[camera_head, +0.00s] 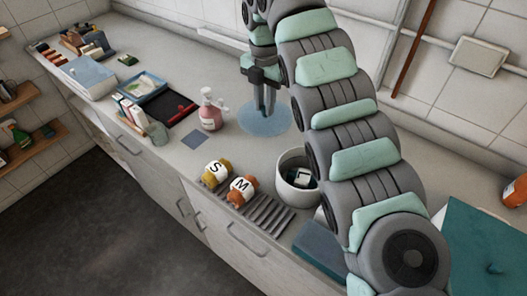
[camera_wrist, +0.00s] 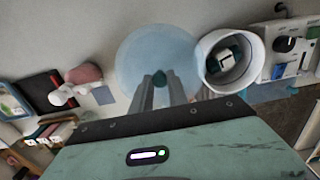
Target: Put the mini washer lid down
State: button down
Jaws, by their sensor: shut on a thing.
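The mini washer lid is a translucent blue disc (camera_head: 262,124) with a small dark knob, low over the counter at the back middle. Whether it touches the counter cannot be told. My gripper (camera_head: 265,108) points down over its middle, shut on the knob. In the wrist view, the lid (camera_wrist: 140,50) lies beyond my gripper (camera_wrist: 160,84), whose fingertips meet at the knob. An open white tub (camera_head: 286,187), apparently the mini washer's, stands in front and to the right, holding a dark and white item. In the wrist view, the tub (camera_wrist: 250,78) is just right of the lid.
A pink soap bottle (camera_head: 210,112) stands left of the lid. A dark tray (camera_head: 168,106) is further left. A panel with a dial (camera_wrist: 285,48) adjoins the tub's right.

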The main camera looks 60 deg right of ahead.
notch_tip(320, 180, down, 15)
jog(key=p, duration=0.2)
jog(key=shift+p, duration=0.4)
jog(key=c, duration=1.3)
grip_release()
notch_tip(320, 180, up, 12)
jog(key=shift+f+b, duration=0.1)
jog(key=shift+b, duration=0.8)
jog(key=shift+r, duration=0.25)
